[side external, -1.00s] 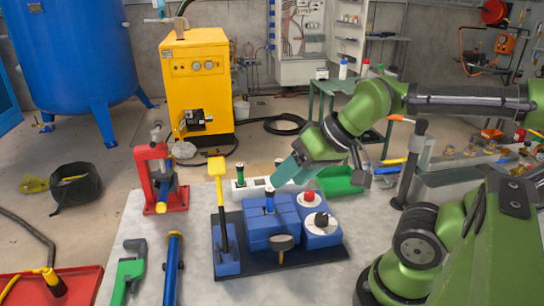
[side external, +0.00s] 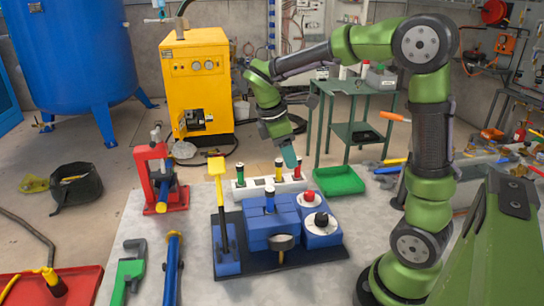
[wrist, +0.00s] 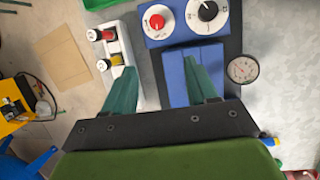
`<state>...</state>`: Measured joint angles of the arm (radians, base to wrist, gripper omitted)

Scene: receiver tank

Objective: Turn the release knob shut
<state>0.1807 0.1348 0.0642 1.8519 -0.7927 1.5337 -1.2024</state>
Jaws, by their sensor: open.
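The blue pump unit (side external: 285,228) stands on a dark base plate on the bench. Its right block carries a red knob (side external: 311,196) and a black knob (side external: 321,220) with a white pointer mark. I cannot tell by label which is the release knob. In the wrist view, the red knob (wrist: 157,20) and black knob (wrist: 207,10) lie at the top, beyond the fingertips. My gripper (side external: 291,158) is raised above the white rack, behind the unit, and touches neither knob. In the wrist view, my gripper (wrist: 162,66) is open and empty.
A white rack (side external: 246,191) with colour-topped pegs stands behind the unit. A green tray (side external: 340,180) is to its right. A round gauge (side external: 282,242) is at the unit's front. A yellow-handled lever (side external: 217,178) rises at its left. A red press (side external: 165,185) stands farther left.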

